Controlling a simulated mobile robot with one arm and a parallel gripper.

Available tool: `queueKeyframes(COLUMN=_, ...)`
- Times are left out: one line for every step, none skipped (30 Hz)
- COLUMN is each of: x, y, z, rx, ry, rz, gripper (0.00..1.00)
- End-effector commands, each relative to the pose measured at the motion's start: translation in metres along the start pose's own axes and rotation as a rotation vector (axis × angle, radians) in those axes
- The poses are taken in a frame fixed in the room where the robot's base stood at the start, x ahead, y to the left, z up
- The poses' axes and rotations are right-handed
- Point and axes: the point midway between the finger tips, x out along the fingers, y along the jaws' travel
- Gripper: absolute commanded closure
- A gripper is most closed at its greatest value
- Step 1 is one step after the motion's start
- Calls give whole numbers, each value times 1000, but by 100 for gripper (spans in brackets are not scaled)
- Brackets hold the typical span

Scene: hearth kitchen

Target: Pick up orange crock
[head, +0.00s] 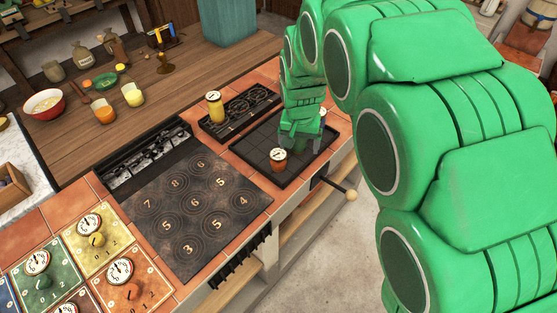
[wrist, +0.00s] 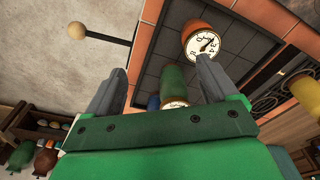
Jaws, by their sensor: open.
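The orange crock (head: 278,160), with a white dial on top, stands on the dark gridded tray (head: 262,150) near its front edge. In the wrist view the orange crock (wrist: 196,29) is at the top, beyond the right fingertip. My gripper (head: 302,143) is over the tray, just right of the orange crock in the head view. In the wrist view my gripper (wrist: 160,66) is open. A green crock (wrist: 173,80) shows between the fingers, with a white dial and a bit of blue near it. I cannot tell their depth. My arm hides part of the tray.
A yellow crock (head: 214,106) stands on the black grate (head: 240,111) behind the tray. The numbered hotplate (head: 195,215) lies to the left, bare. A lever with a round knob (head: 351,194) sticks out at the front edge. Cups and a red bowl (head: 43,105) stand on the wooden counter.

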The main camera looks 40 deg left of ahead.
Motion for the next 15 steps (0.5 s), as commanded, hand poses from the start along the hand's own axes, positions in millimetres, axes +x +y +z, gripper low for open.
queueKeyframes(x=9, y=-16, z=0, rx=-17, ry=1, rz=-3, gripper=13)
queueKeyframes(x=12, y=-24, z=-1, rx=-23, ry=4, rz=-6, gripper=13)
queueKeyframes(x=16, y=-33, z=-1, rx=-29, ry=7, rz=-9, gripper=13)
queueKeyframes(x=18, y=-38, z=-2, rx=-34, ry=10, rz=-11, gripper=13)
queueKeyframes(x=20, y=-43, z=-2, rx=-38, ry=11, rz=-12, gripper=13)
queueKeyframes(x=23, y=-48, z=-2, rx=-42, ry=13, rz=-14, gripper=13)
queueKeyframes(x=24, y=-51, z=-2, rx=-44, ry=14, rz=-15, gripper=13)
queueKeyframes(x=25, y=-53, z=-2, rx=-46, ry=14, rz=-16, gripper=13)
queueKeyframes(x=27, y=-55, z=-2, rx=-47, ry=14, rz=-16, gripper=13)
queueKeyframes(x=29, y=-56, z=-2, rx=-48, ry=14, rz=-16, gripper=13)
queueKeyframes(x=31, y=-57, z=-2, rx=-48, ry=14, rz=-16, gripper=13)
queueKeyframes(x=34, y=-57, z=-2, rx=-48, ry=13, rz=-16, gripper=13)
queueKeyframes(x=36, y=-57, z=-2, rx=-48, ry=13, rz=-16, gripper=13)
queueKeyframes(x=39, y=-57, z=-2, rx=-48, ry=12, rz=-16, gripper=13)
queueKeyframes(x=43, y=-57, z=-1, rx=-48, ry=11, rz=-15, gripper=13)
